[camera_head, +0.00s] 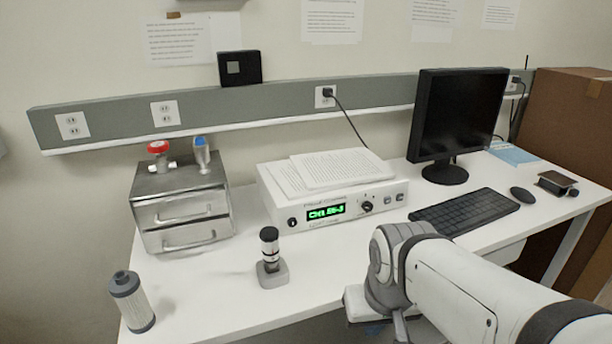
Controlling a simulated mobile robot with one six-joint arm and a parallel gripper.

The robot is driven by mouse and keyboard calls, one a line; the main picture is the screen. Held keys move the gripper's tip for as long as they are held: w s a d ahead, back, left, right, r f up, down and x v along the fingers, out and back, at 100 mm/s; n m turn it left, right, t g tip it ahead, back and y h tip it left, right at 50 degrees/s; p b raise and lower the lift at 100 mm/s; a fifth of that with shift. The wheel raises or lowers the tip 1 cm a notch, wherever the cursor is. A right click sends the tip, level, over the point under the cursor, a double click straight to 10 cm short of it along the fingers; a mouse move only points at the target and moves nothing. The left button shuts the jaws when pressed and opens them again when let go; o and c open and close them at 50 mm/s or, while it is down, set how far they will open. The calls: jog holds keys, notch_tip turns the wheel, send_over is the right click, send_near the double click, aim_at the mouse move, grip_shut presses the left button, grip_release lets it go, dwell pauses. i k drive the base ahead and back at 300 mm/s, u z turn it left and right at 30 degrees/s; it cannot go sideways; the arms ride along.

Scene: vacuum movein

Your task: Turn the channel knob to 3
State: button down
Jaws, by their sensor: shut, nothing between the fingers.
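A white controller box (278,203) stands on the table, with a green lit display (325,212) on its front. The display text starts with what looks like "CH"; the rest is too small to read surely. A black round knob (366,207) sits right of the display, with small marks around it that I cannot read. A smaller dark knob or socket (293,222) is at the left end of the front. My arm reaches in from the lower right, in front of the table and apart from the box. My gripper's fingers do not show.
Papers (327,172) lie on the box. A metal drawer unit (182,205) with valves stands left. A keyboard (465,212) and a monitor (457,115) are right.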

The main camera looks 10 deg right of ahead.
aim_at(366, 205)
jog(key=z, duration=0.8)
jog(key=k, duration=1.55)
jog(key=u, duration=0.6)
jog(key=i, duration=1.55)
jog(key=u, duration=0.05)
